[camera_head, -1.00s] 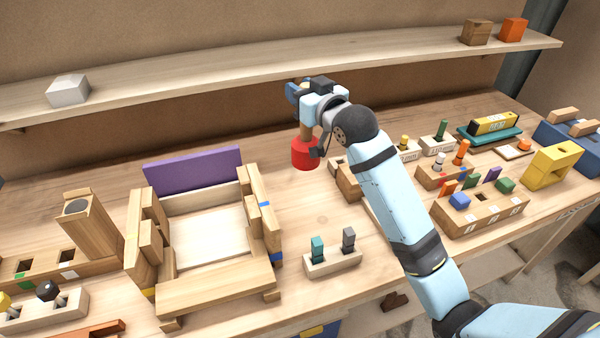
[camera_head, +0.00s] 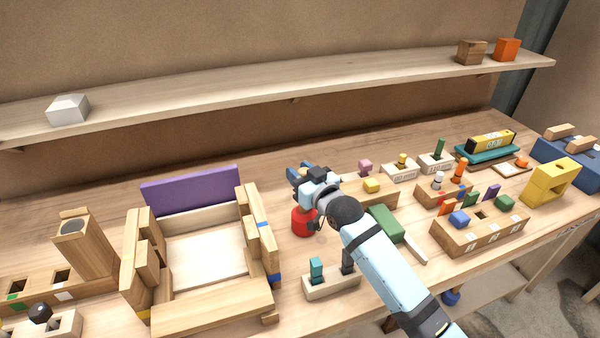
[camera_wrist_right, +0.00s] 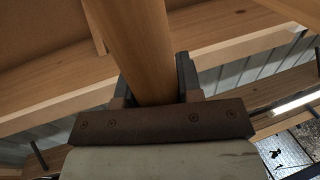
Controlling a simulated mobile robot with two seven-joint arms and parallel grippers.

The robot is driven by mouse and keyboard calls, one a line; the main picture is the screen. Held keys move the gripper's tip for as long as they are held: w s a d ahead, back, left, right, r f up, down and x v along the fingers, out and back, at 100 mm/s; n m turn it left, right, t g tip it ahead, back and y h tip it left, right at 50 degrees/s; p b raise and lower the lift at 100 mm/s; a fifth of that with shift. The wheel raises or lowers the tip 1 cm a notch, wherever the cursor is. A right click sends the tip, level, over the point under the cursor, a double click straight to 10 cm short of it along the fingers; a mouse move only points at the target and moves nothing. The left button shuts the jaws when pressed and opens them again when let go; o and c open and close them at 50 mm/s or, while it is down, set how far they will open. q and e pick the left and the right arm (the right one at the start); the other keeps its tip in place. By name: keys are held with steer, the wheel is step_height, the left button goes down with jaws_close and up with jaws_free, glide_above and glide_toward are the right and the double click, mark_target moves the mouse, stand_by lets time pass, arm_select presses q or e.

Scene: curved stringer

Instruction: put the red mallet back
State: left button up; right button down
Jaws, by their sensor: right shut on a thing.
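The red mallet's head (camera_head: 303,222) shows below my right gripper (camera_head: 308,190) in the head view, just right of the wooden frame with the purple board. The head hangs low over the table or rests on it; I cannot tell which. My right gripper is shut on the mallet's wooden handle (camera_wrist_right: 135,40), which runs between the fingers (camera_wrist_right: 153,85) in the right wrist view. In the head view the gripper hides most of the handle. My left gripper is not in view.
The wooden frame (camera_head: 205,300) stands to the left, and a wooden block with a round hole (camera_head: 82,240) farther left. A small peg holder (camera_head: 330,285) is in front. A green block (camera_head: 388,222) lies beside my right forearm. A long shelf (camera_head: 280,88) runs behind.

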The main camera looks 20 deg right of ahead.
steer(key=c, duration=0.8)
jaws_free()
steer(key=shift+r, duration=0.15)
steer(key=v, duration=0.7)
steer(key=shift+s+d, duration=0.1)
steer(key=shift+s, duration=0.15)
